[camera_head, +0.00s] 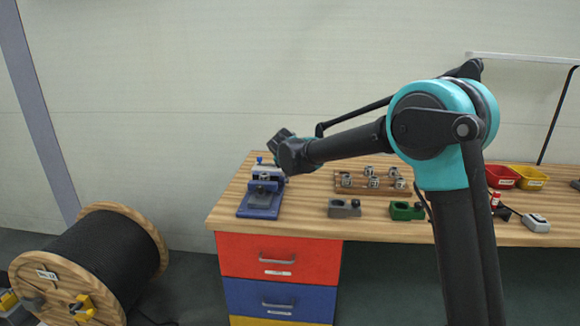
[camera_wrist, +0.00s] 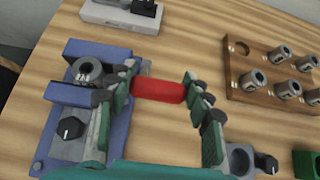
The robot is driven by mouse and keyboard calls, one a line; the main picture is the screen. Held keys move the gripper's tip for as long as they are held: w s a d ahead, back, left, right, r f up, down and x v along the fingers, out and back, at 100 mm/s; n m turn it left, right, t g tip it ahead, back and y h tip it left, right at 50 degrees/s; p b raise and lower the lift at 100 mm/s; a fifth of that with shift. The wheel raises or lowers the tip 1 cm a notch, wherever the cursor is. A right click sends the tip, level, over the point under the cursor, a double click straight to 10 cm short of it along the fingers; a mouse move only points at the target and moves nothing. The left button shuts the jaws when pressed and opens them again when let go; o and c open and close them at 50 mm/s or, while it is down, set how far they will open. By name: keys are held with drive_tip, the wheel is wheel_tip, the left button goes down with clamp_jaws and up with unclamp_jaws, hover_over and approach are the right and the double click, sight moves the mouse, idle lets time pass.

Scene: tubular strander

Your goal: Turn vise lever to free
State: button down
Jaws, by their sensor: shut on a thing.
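The blue vise (camera_head: 258,204) sits at the left end of the wooden bench. In the wrist view the vise (camera_wrist: 95,50) is on the left, with a round metal piece (camera_wrist: 88,72) between its blue jaws and a dark knob (camera_wrist: 71,128) on the near part. A red lever grip (camera_wrist: 158,91) lies crosswise just right of the vise. My gripper (camera_wrist: 160,90) is shut on the red grip, with one finger at each end of it. The lever's link to the vise is hidden by the left finger. In the head view my wrist hides the fingers.
A wooden rack (camera_head: 350,183) with several metal pieces stands right of the vise. A grey block (camera_head: 344,208) and a green block (camera_head: 406,211) are in front of it. Red (camera_head: 500,176) and yellow (camera_head: 527,177) bins stand farther right. A cable reel (camera_head: 105,252) stands on the floor at left.

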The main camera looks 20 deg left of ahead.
drive_tip(key=c, duration=0.6)
unclamp_jaws()
drive_tip(key=shift+w, duration=0.15)
drive_tip(key=shift+c, duration=0.2)
drive_tip(key=v, duration=1.2)
